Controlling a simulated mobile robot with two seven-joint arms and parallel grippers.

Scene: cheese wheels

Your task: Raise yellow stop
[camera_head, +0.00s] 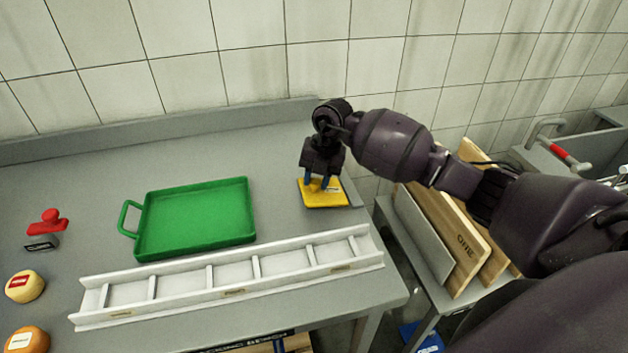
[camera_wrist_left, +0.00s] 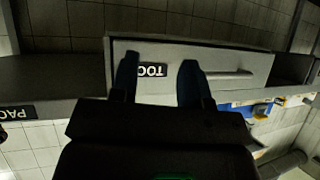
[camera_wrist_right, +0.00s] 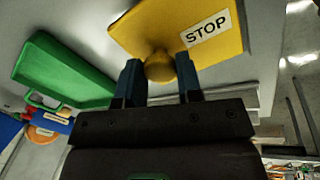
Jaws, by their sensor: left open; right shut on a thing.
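The yellow stop (camera_head: 338,199) is a flat yellow plate near the right end of the grey bench. In the right wrist view the yellow stop (camera_wrist_right: 140,32) shows a white STOP label and a round yellow knob. My right gripper (camera_head: 321,183) is above it, its fingers pointing down and shut on the knob; the right wrist view shows the fingers (camera_wrist_right: 160,75) on both sides of the knob. I cannot tell whether the plate touches the bench. My left gripper (camera_wrist_left: 158,80) is open and empty in the left wrist view, away from the stop, facing a grey panel with a label.
A green tray (camera_head: 196,252) lies left of the stop. A white ladder-like rack (camera_head: 232,292) runs along the front of the bench. A red-handled stamp (camera_head: 47,222) and cheese wheels (camera_head: 25,286) are at far left. Wooden boards (camera_head: 452,238) stand right of the bench.

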